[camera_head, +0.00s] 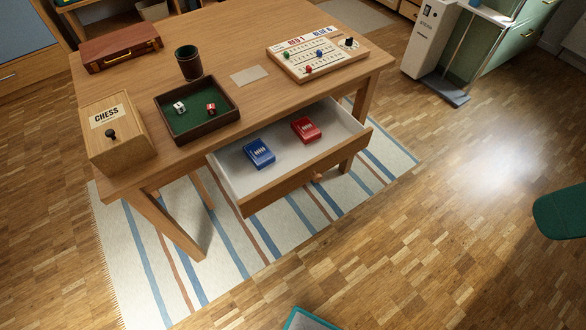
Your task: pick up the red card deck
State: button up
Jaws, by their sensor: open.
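The red card deck (306,129) lies in the open drawer (229,163) of the wooden table, toward the drawer's right side. A blue card deck (259,153) lies in the same drawer, to the left of the red one and a little nearer. The two decks are apart, and the white drawer floor shows around both. The drawer front (305,177) has a small knob (317,177) at its middle. My gripper is not in view.
On the table (225,50) stand a CHESS box (117,132), a green-lined dice tray (235,117), a dark cup (188,63), a brown case (120,46) and a scoreboard (317,54). A striped rug (240,235) lies below. Open floor is at right, with a green seat (562,213) at its edge.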

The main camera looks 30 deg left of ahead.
aim_at(306, 130)
jog(key=u, duration=0.55)
jog(key=k, duration=0.3)
jog(key=u, duration=0.45)
jog(key=i, duration=0.5)
jog(key=u, duration=0.05)
